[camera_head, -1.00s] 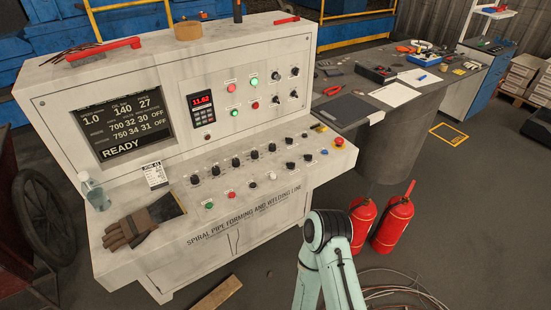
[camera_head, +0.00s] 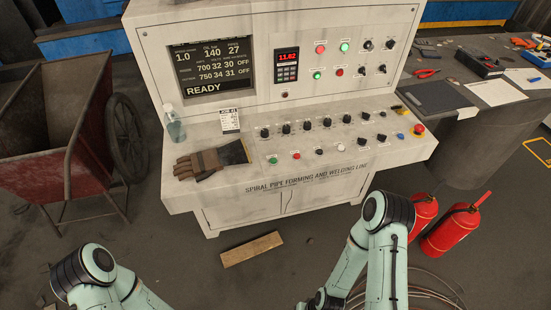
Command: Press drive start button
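The control console (camera_head: 225,202) stands in front of me, its display reading READY. Its sloped desk has a green button (camera_head: 273,159) and a red button (camera_head: 296,155) near the front, beside rows of black knobs. The upright panel has a red (camera_head: 320,48) and a green button (camera_head: 344,47) above another green (camera_head: 317,75) and red button (camera_head: 339,71). Button labels are too small to read, so I cannot tell which is drive start. Parts of both my arms show at the bottom, away from the buttons. Both grippers are out of view.
Work gloves (camera_head: 205,164), a clear bottle (camera_head: 175,126) and a tag card (camera_head: 230,120) are on the desk's left. A red mushroom button (camera_head: 418,129) is at its right end. Red extinguishers (camera_head: 452,232) and a wooden plank (camera_head: 252,249) are on the floor. A red cart (camera_head: 60,160) stands left.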

